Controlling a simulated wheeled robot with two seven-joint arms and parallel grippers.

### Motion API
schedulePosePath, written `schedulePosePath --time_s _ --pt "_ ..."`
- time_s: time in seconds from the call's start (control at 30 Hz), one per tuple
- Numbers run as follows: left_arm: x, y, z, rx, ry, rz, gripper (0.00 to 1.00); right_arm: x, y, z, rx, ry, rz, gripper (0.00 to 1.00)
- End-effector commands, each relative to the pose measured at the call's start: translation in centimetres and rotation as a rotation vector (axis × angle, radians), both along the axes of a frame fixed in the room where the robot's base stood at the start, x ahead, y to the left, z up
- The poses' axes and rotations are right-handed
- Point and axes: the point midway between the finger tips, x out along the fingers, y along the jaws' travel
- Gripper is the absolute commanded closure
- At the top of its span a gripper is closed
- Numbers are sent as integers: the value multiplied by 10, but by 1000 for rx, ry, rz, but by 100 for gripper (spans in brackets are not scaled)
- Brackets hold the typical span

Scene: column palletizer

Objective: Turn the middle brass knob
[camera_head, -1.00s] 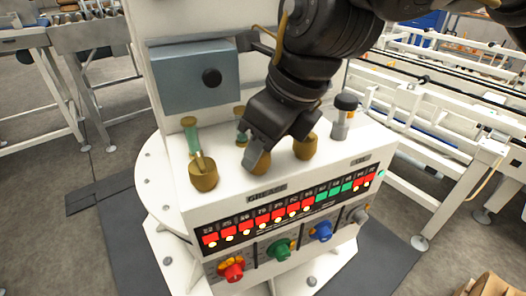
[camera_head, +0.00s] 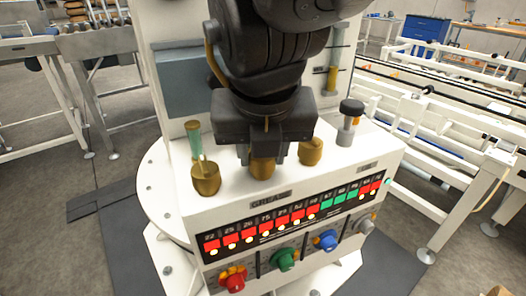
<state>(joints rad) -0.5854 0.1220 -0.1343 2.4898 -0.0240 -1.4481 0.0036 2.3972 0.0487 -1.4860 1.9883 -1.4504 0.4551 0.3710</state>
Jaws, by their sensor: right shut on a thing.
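The middle brass knob (camera_head: 262,170) stands on the white ledge of the column, its upper part hidden by my right gripper. My right gripper (camera_head: 264,157) comes down from above and is shut on this knob, one finger on each side. A left brass knob (camera_head: 205,178) and a right brass knob (camera_head: 311,151) stand beside it, apart from the fingers. My left gripper is not in view.
A dark-topped grey post (camera_head: 348,121) stands right of the knobs. Below is a panel of lit red and green displays (camera_head: 290,222) with red (camera_head: 232,279), green (camera_head: 284,259) and blue (camera_head: 327,240) knobs. A blue-grey box (camera_head: 180,85) is behind my arm. White conveyor frames (camera_head: 440,130) stand at right.

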Motion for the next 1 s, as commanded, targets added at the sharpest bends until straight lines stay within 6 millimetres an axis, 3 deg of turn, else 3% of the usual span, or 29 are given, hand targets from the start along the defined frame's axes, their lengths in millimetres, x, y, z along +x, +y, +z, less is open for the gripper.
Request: schedulePosePath --time_s 0.1,0.17,0.3,1.0 --pt "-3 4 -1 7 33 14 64 0 0 2 -3 -4 -113 86" --pt "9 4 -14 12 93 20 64 0 0 3 -3 -4 -171 86" --pt "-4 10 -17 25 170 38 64 0 1 3 -1 -5 -305 86" --pt "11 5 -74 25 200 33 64 3 1 4 2 -9 -914 86"
